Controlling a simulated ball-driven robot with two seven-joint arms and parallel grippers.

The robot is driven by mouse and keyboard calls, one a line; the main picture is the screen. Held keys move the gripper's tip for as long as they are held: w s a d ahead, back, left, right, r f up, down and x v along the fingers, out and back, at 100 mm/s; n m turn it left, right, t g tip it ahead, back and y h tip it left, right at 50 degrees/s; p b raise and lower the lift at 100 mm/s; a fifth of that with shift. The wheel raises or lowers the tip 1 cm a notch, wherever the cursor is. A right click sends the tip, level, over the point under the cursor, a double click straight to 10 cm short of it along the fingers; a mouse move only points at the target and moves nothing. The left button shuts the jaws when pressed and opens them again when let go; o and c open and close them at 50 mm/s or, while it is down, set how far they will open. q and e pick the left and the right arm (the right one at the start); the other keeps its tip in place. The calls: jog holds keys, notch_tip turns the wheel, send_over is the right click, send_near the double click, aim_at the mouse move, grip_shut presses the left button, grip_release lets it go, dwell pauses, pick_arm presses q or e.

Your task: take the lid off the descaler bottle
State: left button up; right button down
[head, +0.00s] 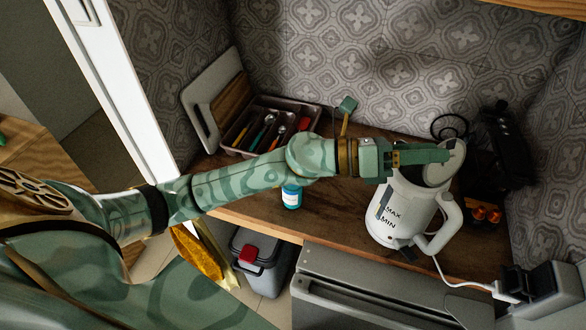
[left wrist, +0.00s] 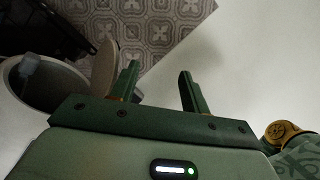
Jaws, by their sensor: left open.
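The blue bottle with a white label (head: 291,197), likely the descaler, stands on the wooden counter below my left forearm in the head view. My arm covers its upper part, so its lid is hidden. It does not show in the left wrist view. My left gripper (head: 448,154) is far to the right of the bottle, at the top of the white kettle. Its two fingers (left wrist: 159,74) are apart with nothing between them in the left wrist view. My right gripper is not in view.
The white kettle (head: 398,212) has its lid (head: 443,168) raised beside my left gripper; its open top (left wrist: 45,82) is left in the wrist view. A utensil tray (head: 246,150) stands at the back left. Bare counter (head: 335,215) lies between bottle and kettle. A black appliance (head: 510,150) stands right.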

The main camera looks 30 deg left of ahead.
pick_arm(q)
jog(key=a+f+m+g+y, duration=0.6)
jog(key=a+m+g+y, duration=0.3)
jog(key=m, duration=0.4)
jog(key=w+a+r+y, duration=0.1)
jog(key=a+r+y, duration=0.2)
jog(key=a+y, duration=1.05)
jog(key=a+f+h, duration=0.1)
jog(key=f+h, duration=0.1)
jog(key=f, duration=0.1)
jog(key=a+f+h, duration=0.2)
jog(key=f, duration=0.1)
jog(key=a+f+h, duration=0.1)
jog(key=f+h, duration=0.1)
jog(key=f, duration=0.2)
jog(key=shift+w+a+n+b, duration=0.15)
jog(key=shift+n+b, duration=0.15)
jog(key=shift+n, duration=0.1)
jog(key=f, duration=0.3)
jog(key=d+f, duration=0.1)
jog(key=f, duration=0.1)
jog(key=shift+f, duration=0.35)
grip_shut()
